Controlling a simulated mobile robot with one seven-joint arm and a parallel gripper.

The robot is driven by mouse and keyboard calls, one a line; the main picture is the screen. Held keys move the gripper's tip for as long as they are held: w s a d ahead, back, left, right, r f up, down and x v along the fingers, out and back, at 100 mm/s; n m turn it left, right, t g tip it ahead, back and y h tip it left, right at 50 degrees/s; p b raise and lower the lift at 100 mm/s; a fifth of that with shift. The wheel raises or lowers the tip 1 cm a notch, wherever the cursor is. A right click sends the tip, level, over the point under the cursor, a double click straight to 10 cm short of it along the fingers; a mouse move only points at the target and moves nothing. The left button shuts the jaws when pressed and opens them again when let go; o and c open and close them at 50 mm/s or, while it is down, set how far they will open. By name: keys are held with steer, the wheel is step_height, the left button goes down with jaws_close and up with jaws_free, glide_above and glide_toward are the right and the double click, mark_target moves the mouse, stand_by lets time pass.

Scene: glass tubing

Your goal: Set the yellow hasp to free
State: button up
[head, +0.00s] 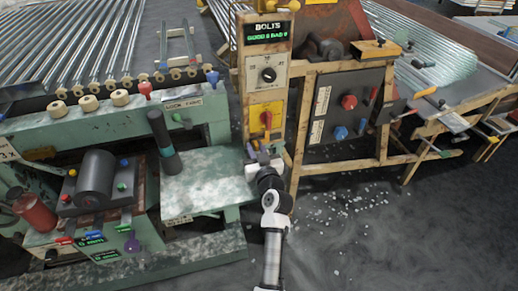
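A yellow plate (259,109) with a red handle (267,119) is on the front of the upright control post, below a black dial (268,75). It is the likeliest place of the yellow hasp, but the hasp's own shape and setting are too small to make out. My gripper (264,149) is at the post just below the yellow plate, with my arm coming up from the bottom of the head view. The fingertips are small and overlap coloured parts there, so I cannot tell whether they touch anything or are open.
A green machine (210,165) with a flat ledge stands at the left. A dark panel (345,115) with red and blue knobs in a wooden frame is at the right. A display (268,33) tops the post. Glass shards (350,205) litter the open floor at right.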

steer(key=shift+o, duration=1.2)
steer(key=b+v, duration=0.4)
steer(key=v, duration=1)
